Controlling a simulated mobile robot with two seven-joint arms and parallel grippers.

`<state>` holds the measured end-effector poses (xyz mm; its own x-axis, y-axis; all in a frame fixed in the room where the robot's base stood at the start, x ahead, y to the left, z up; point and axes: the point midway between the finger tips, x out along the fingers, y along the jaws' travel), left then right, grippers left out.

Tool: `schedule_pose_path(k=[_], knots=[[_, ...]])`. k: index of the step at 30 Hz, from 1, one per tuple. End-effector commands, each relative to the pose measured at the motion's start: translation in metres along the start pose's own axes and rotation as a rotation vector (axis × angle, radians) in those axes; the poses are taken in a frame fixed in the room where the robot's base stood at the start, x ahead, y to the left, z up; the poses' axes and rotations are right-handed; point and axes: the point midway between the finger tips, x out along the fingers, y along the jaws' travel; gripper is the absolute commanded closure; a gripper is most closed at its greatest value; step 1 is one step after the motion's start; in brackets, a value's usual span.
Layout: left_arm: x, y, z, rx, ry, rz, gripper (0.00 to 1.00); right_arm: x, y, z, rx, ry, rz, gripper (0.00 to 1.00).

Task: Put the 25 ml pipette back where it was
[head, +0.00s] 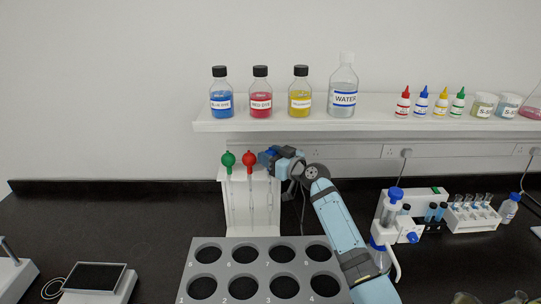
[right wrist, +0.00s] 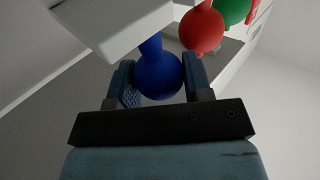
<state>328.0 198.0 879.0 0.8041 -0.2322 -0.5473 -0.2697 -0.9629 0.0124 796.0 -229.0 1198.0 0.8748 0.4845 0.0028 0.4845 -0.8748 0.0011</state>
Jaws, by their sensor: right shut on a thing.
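A pipette with a blue bulb (right wrist: 158,76) is between the fingers of my right gripper (right wrist: 158,80), which is shut on the bulb. In the head view my right gripper (head: 268,157) is at the right side of the white pipette stand (head: 231,205), at its top edge. The blue-bulb pipette is mostly hidden by the gripper there. Pipettes with a green bulb (head: 228,159) and a red bulb (head: 249,158) hang upright in the stand to the left. No volume marking is readable. My left gripper is not in view.
A shelf (head: 205,126) with bottles runs above the stand. A grey rack with numbered holes (head: 225,264) stands in front of it. A bottle-top dispenser (head: 391,207) and a tube rack (head: 472,217) are at right. A balance (head: 97,279) is at left.

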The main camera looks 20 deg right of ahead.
Motion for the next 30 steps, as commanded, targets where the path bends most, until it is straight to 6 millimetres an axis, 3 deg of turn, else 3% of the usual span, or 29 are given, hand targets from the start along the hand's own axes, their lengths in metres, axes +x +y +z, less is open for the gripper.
schedule_pose_path(k=[11,13,14,22,28,30], knots=[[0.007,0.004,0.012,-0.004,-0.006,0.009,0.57,0.000,0.000,0.010,-0.001,0.000,0.000,0.62],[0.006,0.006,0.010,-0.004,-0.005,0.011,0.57,0.000,0.000,0.008,-0.001,0.000,0.000,0.45],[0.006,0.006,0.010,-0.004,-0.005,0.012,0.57,0.000,0.000,0.008,-0.001,0.000,0.000,0.44],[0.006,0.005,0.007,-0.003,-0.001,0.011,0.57,0.000,0.000,0.007,0.000,0.000,0.000,0.44],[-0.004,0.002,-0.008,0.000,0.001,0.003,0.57,-0.001,0.000,-0.007,0.001,0.000,0.000,0.44],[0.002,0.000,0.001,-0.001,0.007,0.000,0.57,-0.019,0.001,0.004,-0.004,-0.002,0.002,0.44]])
